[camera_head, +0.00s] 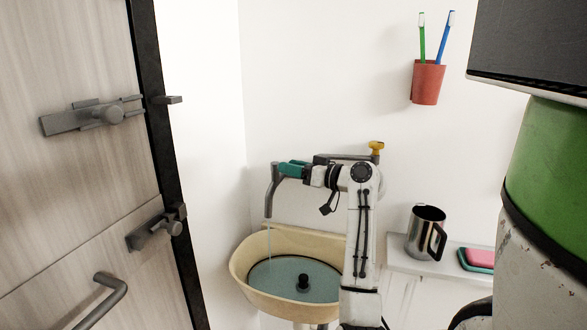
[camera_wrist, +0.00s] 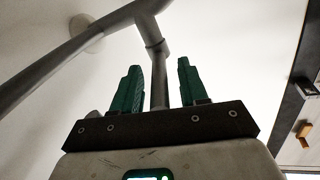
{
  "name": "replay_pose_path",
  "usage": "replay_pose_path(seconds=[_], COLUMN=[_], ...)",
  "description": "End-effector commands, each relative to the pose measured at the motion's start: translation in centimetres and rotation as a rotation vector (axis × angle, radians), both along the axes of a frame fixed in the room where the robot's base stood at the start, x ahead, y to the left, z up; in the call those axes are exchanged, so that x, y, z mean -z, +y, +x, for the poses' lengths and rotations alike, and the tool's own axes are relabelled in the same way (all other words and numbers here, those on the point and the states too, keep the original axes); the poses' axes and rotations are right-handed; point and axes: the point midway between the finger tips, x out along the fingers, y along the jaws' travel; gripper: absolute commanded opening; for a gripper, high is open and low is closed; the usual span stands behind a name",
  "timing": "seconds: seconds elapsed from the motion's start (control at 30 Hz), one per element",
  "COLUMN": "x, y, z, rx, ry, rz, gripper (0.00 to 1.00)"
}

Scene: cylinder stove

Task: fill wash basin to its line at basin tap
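The cream wash basin (camera_head: 245,283) stands against the wall with blue-green water (camera_head: 270,283) in it. A dark plug-like piece (camera_head: 303,283) stands up in the water. A thin stream falls from the grey tap spout (camera_head: 274,190) into the basin. My gripper (camera_head: 285,170) is beside the top of the spout. In the wrist view, my gripper (camera_wrist: 158,85) has its green fingers apart, with a grey pipe part (camera_wrist: 158,70) showing between them. I cannot tell whether they touch it. A yellow knob (camera_head: 376,147) sits behind my arm.
A metal jug (camera_head: 426,233) and a pink item on a teal dish (camera_head: 478,258) are on the white shelf (camera_head: 410,262) at right. A red cup (camera_head: 428,83) with two toothbrushes hangs on the wall. A wooden door (camera_head: 70,170) with grey latches is at left.

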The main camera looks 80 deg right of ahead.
Motion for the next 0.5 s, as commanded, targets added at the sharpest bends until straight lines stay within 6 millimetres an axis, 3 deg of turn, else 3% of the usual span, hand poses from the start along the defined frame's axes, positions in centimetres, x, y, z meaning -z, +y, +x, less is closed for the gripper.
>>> replay_pose_path(seconds=[0.27, 0.5], x=[0.0, 0.2], y=[0.1, 1.2], z=[-0.6, -4.4], rx=[0.002, 0.004], ry=[-0.001, -0.001], rz=[0.0, -0.001], gripper=[0.43, 0.43])
